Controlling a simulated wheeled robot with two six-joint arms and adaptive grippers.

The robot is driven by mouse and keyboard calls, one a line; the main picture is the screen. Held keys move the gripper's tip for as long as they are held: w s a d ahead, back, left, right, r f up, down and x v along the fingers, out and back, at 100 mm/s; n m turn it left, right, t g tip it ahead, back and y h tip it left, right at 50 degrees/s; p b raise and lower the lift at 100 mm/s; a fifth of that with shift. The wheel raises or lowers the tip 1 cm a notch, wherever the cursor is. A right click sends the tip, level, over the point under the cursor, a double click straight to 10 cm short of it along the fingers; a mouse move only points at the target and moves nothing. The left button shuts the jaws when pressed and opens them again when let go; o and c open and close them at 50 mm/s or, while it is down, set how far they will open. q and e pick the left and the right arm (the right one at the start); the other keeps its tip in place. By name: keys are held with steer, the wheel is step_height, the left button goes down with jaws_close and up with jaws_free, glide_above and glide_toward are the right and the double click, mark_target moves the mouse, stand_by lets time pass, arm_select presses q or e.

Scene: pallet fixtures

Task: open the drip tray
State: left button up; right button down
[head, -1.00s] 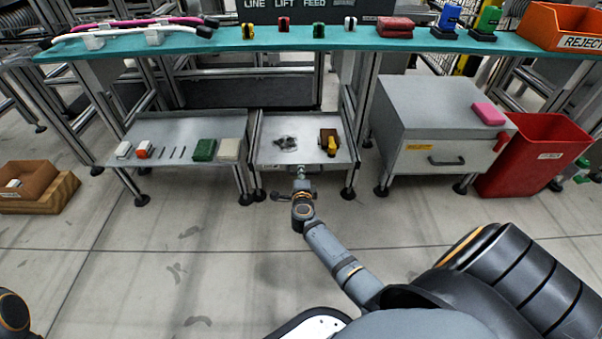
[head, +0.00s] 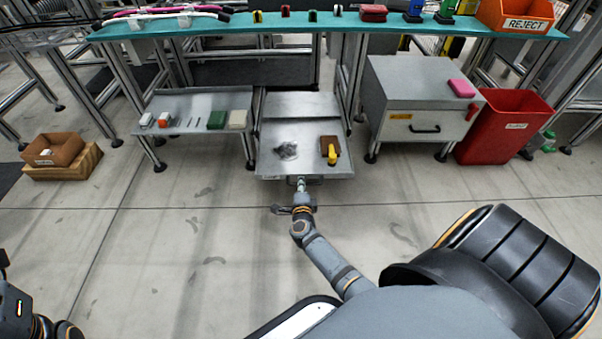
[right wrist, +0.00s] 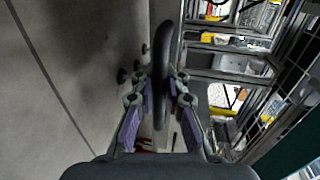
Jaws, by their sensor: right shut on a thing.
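The drip tray (head: 264,161) is a flat grey metal tray. It sticks out from under the teal shelf in the head view, with a dark stain and a brown-and-yellow item on it. My right gripper (head: 301,184) is at the middle of its front edge. In the right wrist view my right gripper (right wrist: 160,88) has its two fingers on either side of a dark curved handle (right wrist: 166,38), shut on it. In the head view the handle is mostly hidden by the gripper. My left gripper is not in view; only part of my left arm shows at lower left.
A side table (head: 180,104) with small items stands left of the tray. A grey cabinet (head: 412,85) and a red bin (head: 507,128) stand to its right. The floor in front of the tray is clear.

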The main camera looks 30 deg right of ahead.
steer(key=shift+f+p+v, duration=0.25)
steer(key=shift+p+v, duration=0.05)
steer(key=shift+v, duration=1.05)
steer(key=shift+f+p+v, duration=0.2)
steer(key=shift+p+v, duration=0.05)
steer(key=shift+v, duration=1.1)
steer(key=shift+a, duration=0.1)
steer(key=c, duration=1.4)
jaws_free()
steer(key=shift+r, duration=0.1)
